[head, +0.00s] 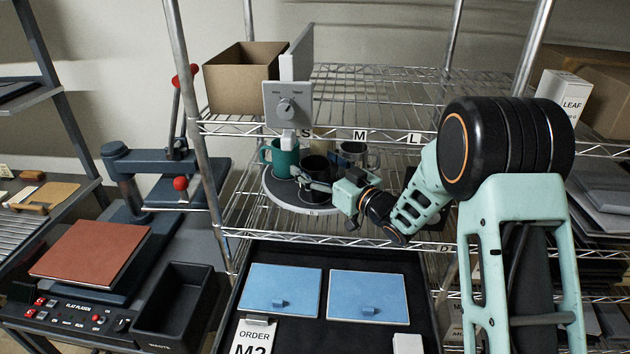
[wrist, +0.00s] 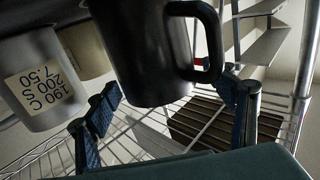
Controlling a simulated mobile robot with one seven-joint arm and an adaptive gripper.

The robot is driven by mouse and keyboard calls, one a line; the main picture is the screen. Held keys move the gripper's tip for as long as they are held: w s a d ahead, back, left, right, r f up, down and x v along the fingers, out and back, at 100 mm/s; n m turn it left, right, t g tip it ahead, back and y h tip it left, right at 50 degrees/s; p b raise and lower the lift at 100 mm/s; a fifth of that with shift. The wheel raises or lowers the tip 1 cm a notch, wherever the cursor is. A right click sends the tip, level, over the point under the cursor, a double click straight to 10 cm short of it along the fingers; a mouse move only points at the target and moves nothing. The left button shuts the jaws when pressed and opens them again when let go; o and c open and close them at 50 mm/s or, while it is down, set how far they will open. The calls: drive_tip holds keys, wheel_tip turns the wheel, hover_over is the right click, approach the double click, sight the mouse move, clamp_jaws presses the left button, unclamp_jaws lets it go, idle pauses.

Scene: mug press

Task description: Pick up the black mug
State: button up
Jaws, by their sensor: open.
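The black mug (head: 316,164) stands upright on a round grey turntable (head: 273,190) on the wire shelf. My gripper (head: 312,184) is open and reaches in from the right, close in front of the mug. In the wrist view the dark mug (wrist: 145,55) fills the upper middle, with its handle toward the right finger. The fingers of my gripper (wrist: 168,103) are spread to either side below it in the picture. I cannot tell whether a finger touches it. Part of the mug is hidden by my gripper in the head view.
A tan mug (wrist: 86,50) is partly hidden behind. A grey control box (head: 287,105) hangs above. A shelf post (head: 198,120) stands left.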

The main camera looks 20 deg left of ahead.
drive_tip(key=c, duration=1.9)
drive_tip(key=shift+c, duration=0.6)
drive_tip(key=shift+r, duration=0.1)
